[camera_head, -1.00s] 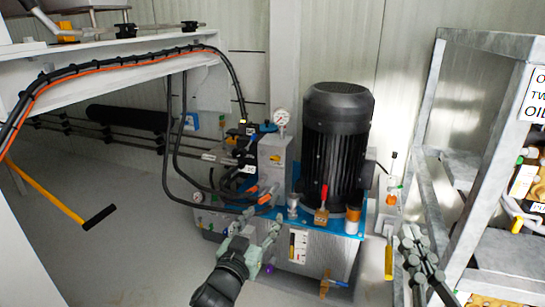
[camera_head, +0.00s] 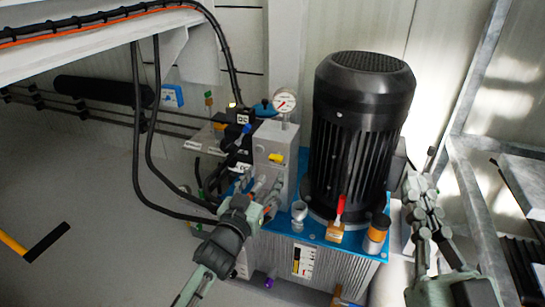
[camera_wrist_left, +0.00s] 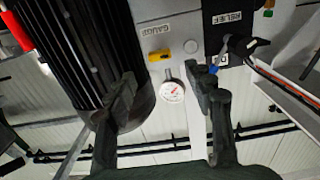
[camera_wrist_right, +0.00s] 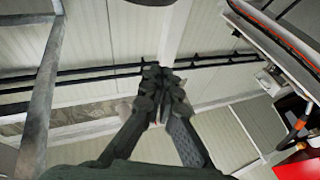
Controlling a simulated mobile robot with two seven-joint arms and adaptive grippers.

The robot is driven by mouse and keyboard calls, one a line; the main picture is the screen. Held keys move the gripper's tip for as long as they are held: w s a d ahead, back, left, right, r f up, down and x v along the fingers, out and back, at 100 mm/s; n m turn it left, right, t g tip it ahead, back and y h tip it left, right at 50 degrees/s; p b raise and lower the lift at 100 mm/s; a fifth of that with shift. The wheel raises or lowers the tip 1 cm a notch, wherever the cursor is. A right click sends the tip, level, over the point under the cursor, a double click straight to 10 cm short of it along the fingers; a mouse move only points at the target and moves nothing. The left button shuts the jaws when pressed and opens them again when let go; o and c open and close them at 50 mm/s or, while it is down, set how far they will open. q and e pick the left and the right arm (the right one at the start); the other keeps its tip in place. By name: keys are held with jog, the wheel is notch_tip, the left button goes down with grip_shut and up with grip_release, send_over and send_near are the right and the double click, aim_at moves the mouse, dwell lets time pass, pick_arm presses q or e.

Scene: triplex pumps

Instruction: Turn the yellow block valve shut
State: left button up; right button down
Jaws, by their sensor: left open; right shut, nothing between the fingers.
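The yellow block valve handle (camera_head: 277,158) sits on the front of a grey block (camera_head: 272,143), below a round gauge (camera_head: 284,101). In the left wrist view the yellow handle (camera_wrist_left: 158,55) is near the GAUGE label, slightly slanted across the picture. My left gripper (camera_head: 264,192) is open and empty, below the handle in the head view. In the left wrist view its fingers (camera_wrist_left: 162,76) stand either side of the gauge and handle, apparently not touching them. My right gripper (camera_head: 420,188) is shut and empty, right of the motor; its closed fingers (camera_wrist_right: 160,82) show in the right wrist view.
A tall black motor (camera_head: 360,130) stands right of the block on the blue tank top (camera_head: 310,228). A red-handled valve (camera_head: 339,213) and an orange-white canister (camera_head: 377,232) are in front of it. Black hoses (camera_head: 140,130) hang left. A metal frame (camera_head: 470,90) stands right.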

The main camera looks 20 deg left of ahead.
aim_at(275, 159)
pick_arm(q)
jog(key=w, duration=0.6)
jog(key=shift+w+d+b, duration=0.1)
jog(key=shift+w+b, duration=0.25)
pick_arm(e)
jog(key=shift+s+d+r+t, duration=0.1)
jog(key=shift+s+r+t, duration=0.05)
jog(key=shift+r+t, duration=0.3)
jog(key=shift+s+d+r+t, duration=0.1)
jog(key=shift+s+r+t, duration=0.05)
jog(key=shift+r+t, duration=0.25)
pick_arm(q)
jog(key=c, duration=1.2)
